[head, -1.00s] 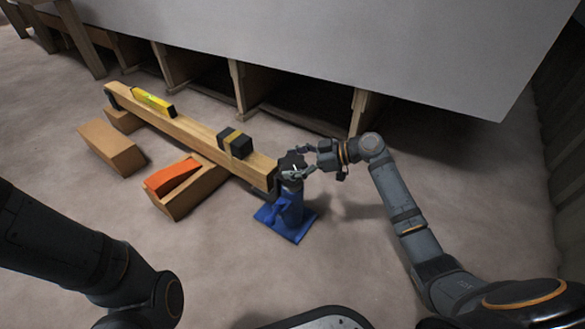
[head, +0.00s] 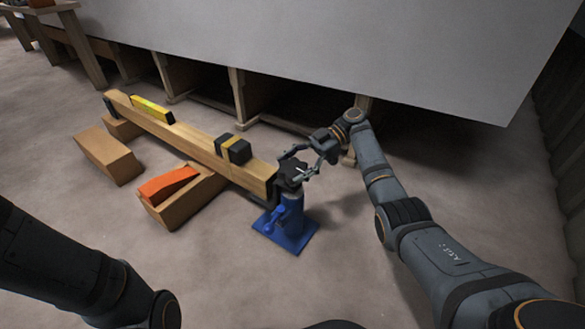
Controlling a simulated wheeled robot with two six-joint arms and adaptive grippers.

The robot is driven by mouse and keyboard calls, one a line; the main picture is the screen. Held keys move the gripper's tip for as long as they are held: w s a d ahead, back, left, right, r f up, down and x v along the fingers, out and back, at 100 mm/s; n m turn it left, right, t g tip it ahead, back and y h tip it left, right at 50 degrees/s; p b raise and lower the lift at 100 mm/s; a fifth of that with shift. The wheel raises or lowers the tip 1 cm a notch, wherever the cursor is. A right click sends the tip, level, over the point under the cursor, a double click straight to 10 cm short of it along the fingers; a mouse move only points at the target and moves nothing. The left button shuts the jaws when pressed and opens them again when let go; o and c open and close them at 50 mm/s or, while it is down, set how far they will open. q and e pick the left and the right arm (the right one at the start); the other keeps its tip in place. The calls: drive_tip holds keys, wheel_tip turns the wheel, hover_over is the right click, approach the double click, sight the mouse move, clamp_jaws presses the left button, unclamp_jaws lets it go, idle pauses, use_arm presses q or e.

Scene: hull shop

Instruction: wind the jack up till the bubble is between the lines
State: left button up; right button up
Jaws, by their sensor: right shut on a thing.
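A blue jack (head: 291,220) stands upright on its blue base plate near the right end of a wooden beam (head: 190,140). A black head tops the jack, beside the beam's end. My right gripper (head: 300,170) is at the jack's top and shut on a small light-coloured handle (head: 308,174) there. A yellow spirit level (head: 152,110) lies on the beam towards its far left end; its bubble and lines are too small to read. My left gripper is out of view; only my left arm shows at lower left.
Another wooden block (head: 108,155) lies at left. A large grey hull (head: 330,50) overhangs behind. The floor in front is clear.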

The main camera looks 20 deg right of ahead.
drive_tip(key=shift+s+f, duration=0.15)
drive_tip(key=shift+f, duration=0.15)
drive_tip(key=o, duration=0.8)
drive_tip(key=shift+o, duration=0.3)
drive_tip(key=shift+r, duration=0.15)
